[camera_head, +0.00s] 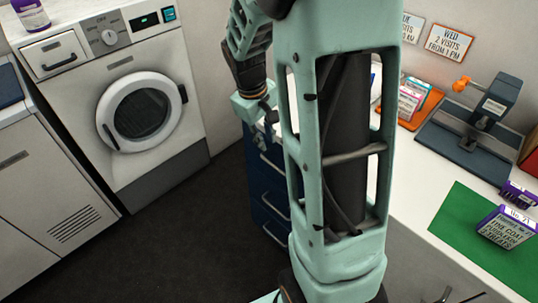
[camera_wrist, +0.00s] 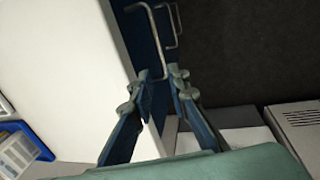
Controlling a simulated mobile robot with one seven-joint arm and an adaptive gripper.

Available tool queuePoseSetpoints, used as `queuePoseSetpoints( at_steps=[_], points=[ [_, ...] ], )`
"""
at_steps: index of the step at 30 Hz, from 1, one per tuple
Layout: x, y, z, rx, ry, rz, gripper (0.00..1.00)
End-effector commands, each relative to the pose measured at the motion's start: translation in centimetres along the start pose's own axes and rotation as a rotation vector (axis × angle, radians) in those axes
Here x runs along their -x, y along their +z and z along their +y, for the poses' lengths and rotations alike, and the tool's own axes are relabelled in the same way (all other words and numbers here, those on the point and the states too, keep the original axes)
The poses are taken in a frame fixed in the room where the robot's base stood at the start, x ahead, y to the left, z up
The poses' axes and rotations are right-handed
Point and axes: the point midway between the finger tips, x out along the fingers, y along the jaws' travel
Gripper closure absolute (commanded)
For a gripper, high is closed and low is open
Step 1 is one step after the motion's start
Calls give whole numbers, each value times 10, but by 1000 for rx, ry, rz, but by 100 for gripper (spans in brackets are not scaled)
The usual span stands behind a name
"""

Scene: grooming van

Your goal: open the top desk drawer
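The dark blue desk drawer unit (camera_head: 262,185) stands under the white desk, partly hidden behind my arm in the head view. Its drawers have silver bar handles. In the wrist view, the top drawer's handle (camera_wrist: 152,40) runs along the blue front, close to the desk edge, and its near end lies between my fingertips. My gripper (camera_wrist: 156,82) is open, with a fingertip on either side of that handle end. Contact cannot be told. The top drawer looks shut.
The white desk top (camera_head: 415,175) holds a green mat (camera_head: 470,235), purple boxes (camera_head: 505,228) and a dark press-like device (camera_head: 480,120). A washing machine (camera_head: 140,110) stands at the left. The dark floor (camera_head: 190,230) before the drawers is clear.

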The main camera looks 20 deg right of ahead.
Motion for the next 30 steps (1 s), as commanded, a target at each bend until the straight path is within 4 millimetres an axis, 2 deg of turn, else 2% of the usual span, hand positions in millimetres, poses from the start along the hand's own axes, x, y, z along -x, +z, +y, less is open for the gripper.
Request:
queuePoseSetpoints(
  at_steps=[5,12,18,24,30],
  points=[
    [-20,2,-1,6,-2,-8,84],
    [-66,2,-1,3,-3,-8,84],
    [-96,1,-1,2,-2,-5,84],
    [-107,1,0,2,0,-3,84],
    [-107,0,0,1,0,-1,84]
  ],
)
